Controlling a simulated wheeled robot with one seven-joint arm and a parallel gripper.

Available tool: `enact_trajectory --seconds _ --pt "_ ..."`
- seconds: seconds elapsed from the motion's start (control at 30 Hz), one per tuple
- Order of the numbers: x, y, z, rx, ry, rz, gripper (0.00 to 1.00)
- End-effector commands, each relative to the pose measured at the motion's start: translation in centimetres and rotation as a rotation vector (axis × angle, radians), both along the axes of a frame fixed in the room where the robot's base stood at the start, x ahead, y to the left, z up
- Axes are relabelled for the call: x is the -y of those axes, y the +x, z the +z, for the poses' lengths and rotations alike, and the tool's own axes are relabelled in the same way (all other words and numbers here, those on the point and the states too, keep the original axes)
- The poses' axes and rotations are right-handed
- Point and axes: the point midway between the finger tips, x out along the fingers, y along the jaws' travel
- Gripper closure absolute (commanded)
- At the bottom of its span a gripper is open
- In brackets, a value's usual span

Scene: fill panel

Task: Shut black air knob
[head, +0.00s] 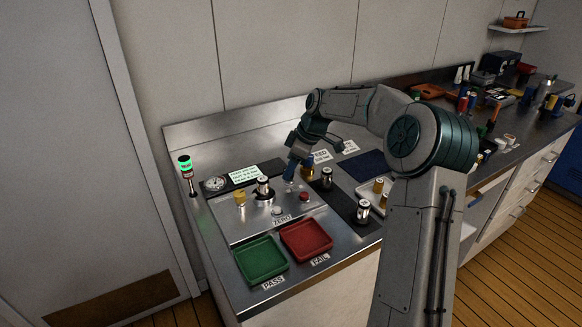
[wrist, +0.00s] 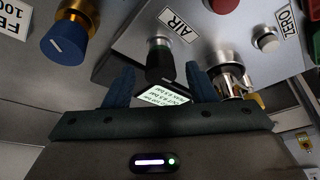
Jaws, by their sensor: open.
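The black air knob (wrist: 160,62) stands in the wrist view beside its AIR label (wrist: 177,25), with a silver collar at its far end. My gripper (wrist: 160,70) is open, with one blue finger on each side of the knob. I cannot tell whether either finger touches it. In the head view my gripper (head: 290,174) points down over the back right of the steel panel (head: 235,223). The air knob is not clearly seen there, and my gripper may hide it.
A blue and gold knob (wrist: 68,38) stands left of my fingers. A metal cylinder (wrist: 230,80) is close to the right finger. A red button (head: 304,196) and a white ZERO button (head: 277,210) are near. A green tray (head: 261,260) and red tray (head: 306,239) lie in front.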

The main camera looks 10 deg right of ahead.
Motion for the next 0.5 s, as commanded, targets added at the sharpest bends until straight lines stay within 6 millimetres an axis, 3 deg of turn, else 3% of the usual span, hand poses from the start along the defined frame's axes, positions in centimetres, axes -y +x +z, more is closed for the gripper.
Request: enact_trajectory --seconds 0.37,0.5 --pt "-0.26 0.07 -0.62 -0.001 -0.001 0.000 0.49" --pt "-0.27 0.08 -0.61 -0.001 0.000 0.000 0.85"
